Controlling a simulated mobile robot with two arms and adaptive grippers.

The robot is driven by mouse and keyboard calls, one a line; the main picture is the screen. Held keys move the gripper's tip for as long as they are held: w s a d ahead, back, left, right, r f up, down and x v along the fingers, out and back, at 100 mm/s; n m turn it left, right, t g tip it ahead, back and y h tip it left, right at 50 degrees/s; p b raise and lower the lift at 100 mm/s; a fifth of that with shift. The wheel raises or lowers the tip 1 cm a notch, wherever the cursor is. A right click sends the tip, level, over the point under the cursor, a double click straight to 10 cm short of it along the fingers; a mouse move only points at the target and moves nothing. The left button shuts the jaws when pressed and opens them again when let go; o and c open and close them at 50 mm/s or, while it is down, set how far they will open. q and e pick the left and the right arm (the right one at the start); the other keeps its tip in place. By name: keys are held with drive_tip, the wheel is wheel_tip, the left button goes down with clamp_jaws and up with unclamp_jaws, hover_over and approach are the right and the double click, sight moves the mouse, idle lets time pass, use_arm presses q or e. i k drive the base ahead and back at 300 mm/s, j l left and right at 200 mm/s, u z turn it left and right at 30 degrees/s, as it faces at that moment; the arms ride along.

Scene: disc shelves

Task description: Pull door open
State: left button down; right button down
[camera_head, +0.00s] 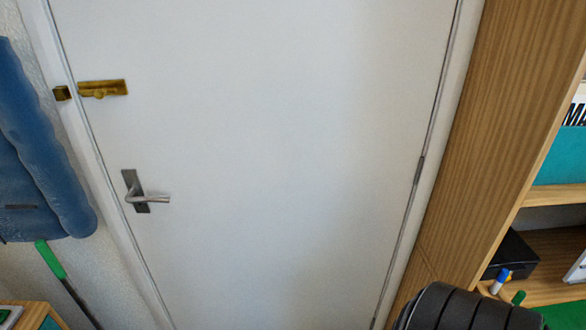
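A white door (270,150) fills the middle of the head view and looks closed in its frame. Its grey metal lever handle (146,197) is at the left side, with the lever pointing right. A brass slide bolt (103,88) sits above the handle, and its brass keeper (62,93) is on the frame to the left. A hinge (419,170) shows on the door's right edge. Neither of my grippers can be seen; the door's lower edge is out of view.
A wooden shelf unit (500,110) stands close on the right, holding a black box (511,256) and markers. A blue padded thing (40,150) hangs on the left wall. A green-handled stick (51,260) leans below it. A dark ribbed object (465,310) is at the bottom right.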

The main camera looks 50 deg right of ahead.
sight(284, 139)
drive_tip(key=z, duration=1.35)
